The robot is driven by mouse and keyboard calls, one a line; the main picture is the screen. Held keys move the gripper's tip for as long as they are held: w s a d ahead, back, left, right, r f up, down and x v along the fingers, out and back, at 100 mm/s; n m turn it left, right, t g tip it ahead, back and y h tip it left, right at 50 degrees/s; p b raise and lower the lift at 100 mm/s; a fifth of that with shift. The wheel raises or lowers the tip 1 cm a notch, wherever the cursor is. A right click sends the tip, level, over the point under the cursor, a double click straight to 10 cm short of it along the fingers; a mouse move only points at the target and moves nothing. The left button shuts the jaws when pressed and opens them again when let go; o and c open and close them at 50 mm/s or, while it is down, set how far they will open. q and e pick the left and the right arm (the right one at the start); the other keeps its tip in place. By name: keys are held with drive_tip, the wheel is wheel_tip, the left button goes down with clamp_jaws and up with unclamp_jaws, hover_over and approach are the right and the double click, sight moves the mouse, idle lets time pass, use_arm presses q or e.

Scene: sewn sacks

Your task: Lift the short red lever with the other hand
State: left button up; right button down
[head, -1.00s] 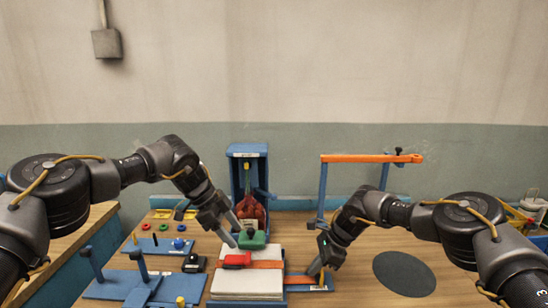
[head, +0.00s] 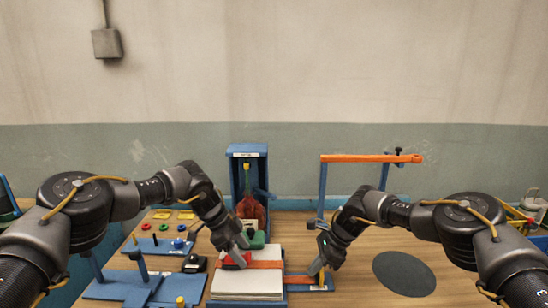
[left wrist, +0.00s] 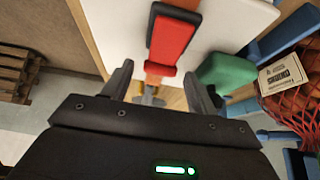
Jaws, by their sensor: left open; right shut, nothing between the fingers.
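The short red lever (head: 228,262) lies on the orange strap (head: 265,265) across the white padded stack (head: 246,284). In the left wrist view the red lever (left wrist: 172,42) sits in a dark frame, ahead of and between my fingers. My left gripper (head: 240,260) is open just above the lever and partly hides it; contact cannot be told. Its spread fingers (left wrist: 160,90) also show in the wrist view. My right gripper (head: 318,272) is shut and empty, low by the strap's right end on a blue plate (head: 300,286).
A green block (head: 257,240) is just behind the lever. A blue stand (head: 248,152) with a red netted sack (head: 251,211) rises behind it. A blue frame with an orange bar (head: 365,158) stands back right. A dark round mat (head: 404,273) lies right.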

use_arm(q)
drive_tip(key=shift+x, duration=0.95)
use_arm(e)
drive_tip(key=shift+d+f, duration=0.1)
drive_tip(key=shift+d, duration=0.05)
use_arm(q)
drive_tip(key=c, duration=0.8)
drive_tip(key=shift+c, duration=0.2)
drive_tip(key=shift+r, duration=0.15)
